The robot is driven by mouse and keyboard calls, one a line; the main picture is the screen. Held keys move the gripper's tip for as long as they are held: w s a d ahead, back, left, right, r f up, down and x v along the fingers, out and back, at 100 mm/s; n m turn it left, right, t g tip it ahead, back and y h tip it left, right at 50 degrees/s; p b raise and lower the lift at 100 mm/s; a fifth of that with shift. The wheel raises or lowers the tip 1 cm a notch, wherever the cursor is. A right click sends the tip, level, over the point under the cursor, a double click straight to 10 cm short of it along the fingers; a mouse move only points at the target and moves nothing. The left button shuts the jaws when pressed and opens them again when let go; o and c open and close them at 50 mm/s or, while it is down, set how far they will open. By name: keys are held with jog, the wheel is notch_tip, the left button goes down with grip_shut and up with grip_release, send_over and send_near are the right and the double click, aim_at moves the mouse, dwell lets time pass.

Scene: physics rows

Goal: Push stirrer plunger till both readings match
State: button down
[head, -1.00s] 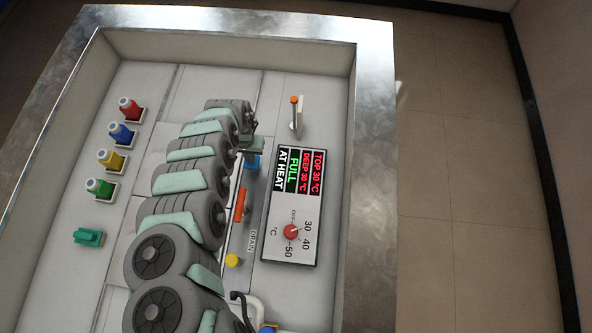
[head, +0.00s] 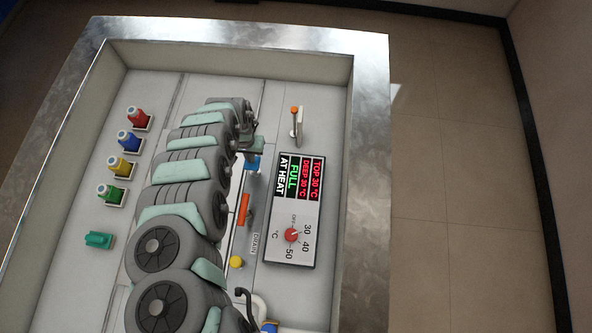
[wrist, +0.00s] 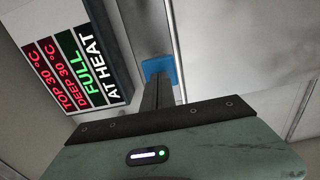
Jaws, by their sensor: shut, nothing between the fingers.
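The display panel (head: 298,178) shows TOP 30 °C and DEEP 30 °C in red, FULL in green and AT HEAT in white. Both readings match, and they also show in the wrist view (wrist: 72,62). A blue square piece (head: 252,163), possibly the top of the stirrer plunger, is left of the panel. It also shows in the wrist view (wrist: 162,66). My gripper (wrist: 155,90) is shut with nothing held, its dark fingers reaching to the blue piece. The fingers overlap its edge; I cannot tell whether they press on it. The plunger's shaft is hidden.
A red dial (head: 291,235) is on the panel's lower part. An orange handle (head: 243,209) and a yellow knob (head: 236,262) lie beside my arm. An orange-tipped lever (head: 296,125) is above the panel. Coloured bottles (head: 129,141) line the left; the metal rim (head: 371,180) borders the right.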

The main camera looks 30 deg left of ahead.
dwell(0.4)
jog(key=shift+f+b, duration=2.25)
jog(key=shift+f, duration=0.8)
jog(key=shift+r+p, duration=2.55)
jog(key=shift+r, duration=0.5)
jog(key=shift+r, duration=0.1)
notch_tip(320, 180, up, 5)
jog(key=p, duration=0.4)
jog(key=shift+s, duration=0.1)
